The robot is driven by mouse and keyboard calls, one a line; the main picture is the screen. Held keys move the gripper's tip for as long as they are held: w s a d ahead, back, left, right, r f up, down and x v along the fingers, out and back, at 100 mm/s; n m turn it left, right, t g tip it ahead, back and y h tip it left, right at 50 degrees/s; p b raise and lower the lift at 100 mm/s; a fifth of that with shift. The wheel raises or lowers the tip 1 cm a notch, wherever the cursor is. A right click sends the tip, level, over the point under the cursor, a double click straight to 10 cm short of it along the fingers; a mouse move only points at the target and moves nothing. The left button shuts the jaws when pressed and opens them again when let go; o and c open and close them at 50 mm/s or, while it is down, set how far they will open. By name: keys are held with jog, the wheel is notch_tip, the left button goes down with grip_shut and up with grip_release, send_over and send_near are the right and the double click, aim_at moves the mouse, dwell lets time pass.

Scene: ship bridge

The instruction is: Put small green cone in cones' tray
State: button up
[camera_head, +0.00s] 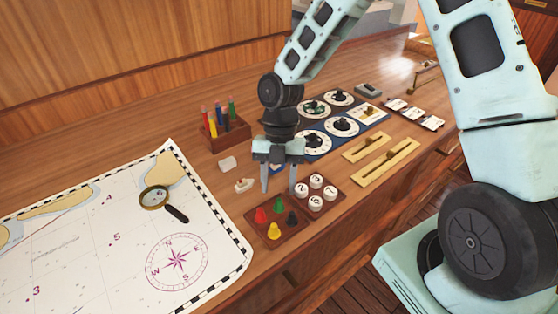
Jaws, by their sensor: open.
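The small green cone (278,204) stands upright in the back part of the cones' tray (252,231), a dark brown tray near the front of the desk. A red cone (261,215), a yellow cone (274,231) and a dark cone (292,218) also stand in the tray. My gripper (279,187) points down above the tray's back edge. Its two fingers are apart with nothing between them. The fingertips appear close above and behind the green cone, and I see no contact with it.
A tray of white numbered discs (316,193) adjoins on the right. A chart (110,240) with a magnifying glass (155,197) lies left.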

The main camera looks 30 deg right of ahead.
jog(key=b+v, duration=0.1)
jog(key=v, duration=0.5)
jog(key=s+a+r+m+t, duration=0.1)
jog(key=s+a+r+m, duration=0.1)
jog(key=s+m, duration=0.4)
jog(key=s+a+r+m+t+h, duration=0.1)
jog(key=s+a+r+m, duration=0.2)
jog(key=s+m, duration=0.4)
jog(key=s+a+r+m+t, duration=0.2)
jog(key=s+a+r+m, duration=0.1)
jog(key=s+m, duration=0.4)
jog(key=shift+s+m+h, duration=0.25)
jog(key=shift+m+h, duration=0.05)
jog(key=shift+m, duration=0.4)
jog(key=shift+a, duration=0.1)
jog(key=shift+f+b, duration=0.8)
jog(key=shift+b, duration=0.15)
